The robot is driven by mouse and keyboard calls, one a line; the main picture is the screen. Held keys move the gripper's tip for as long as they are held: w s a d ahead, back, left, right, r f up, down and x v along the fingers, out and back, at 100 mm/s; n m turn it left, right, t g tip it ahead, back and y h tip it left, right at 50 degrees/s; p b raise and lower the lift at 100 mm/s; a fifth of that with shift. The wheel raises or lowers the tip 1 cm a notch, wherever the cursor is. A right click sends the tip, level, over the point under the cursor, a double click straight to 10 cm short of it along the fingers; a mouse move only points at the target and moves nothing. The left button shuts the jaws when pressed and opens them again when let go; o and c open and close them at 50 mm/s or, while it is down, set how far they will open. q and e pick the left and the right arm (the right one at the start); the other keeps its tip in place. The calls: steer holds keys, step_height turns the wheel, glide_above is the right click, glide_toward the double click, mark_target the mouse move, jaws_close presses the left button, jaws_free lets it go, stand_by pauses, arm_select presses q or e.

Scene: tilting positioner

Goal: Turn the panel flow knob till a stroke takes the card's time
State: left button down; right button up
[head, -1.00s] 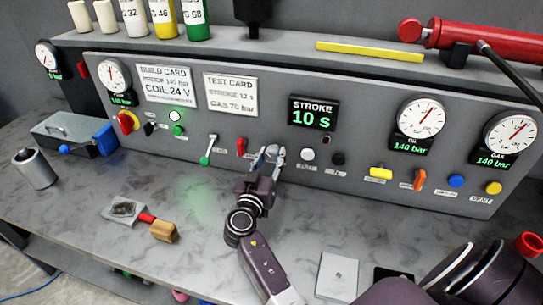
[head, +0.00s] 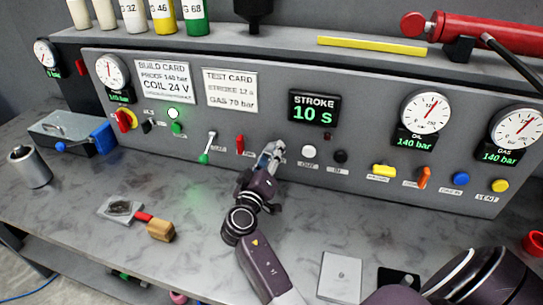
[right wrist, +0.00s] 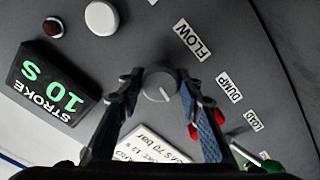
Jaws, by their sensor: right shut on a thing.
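The grey panel (head: 330,165) carries a STROKE display (head: 313,108) reading 10 s. The test card (head: 230,91) reads stroke 12 s and gas 70 bar. My right gripper (head: 272,152) is at the panel below and left of the display. In the right wrist view its fingers close around the round grey flow knob (right wrist: 159,84), beside the FLOW label (right wrist: 192,39). A pale pointer line shows on the knob's face. In the head view the gripper hides the knob. My left gripper is in neither current view.
A red dump switch (head: 240,145) and green-tipped load lever (head: 207,148) sit left of the gripper. A white button (head: 309,152) and black button (head: 340,156) sit right. OIL and GAS gauges show 140 bar.

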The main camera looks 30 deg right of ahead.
steer(key=shift+r+n, duration=0.1)
steer(key=shift+n, duration=1)
steer(key=o, duration=1.1)
steer(key=shift+d, duration=0.1)
steer(key=shift+o, duration=0.2)
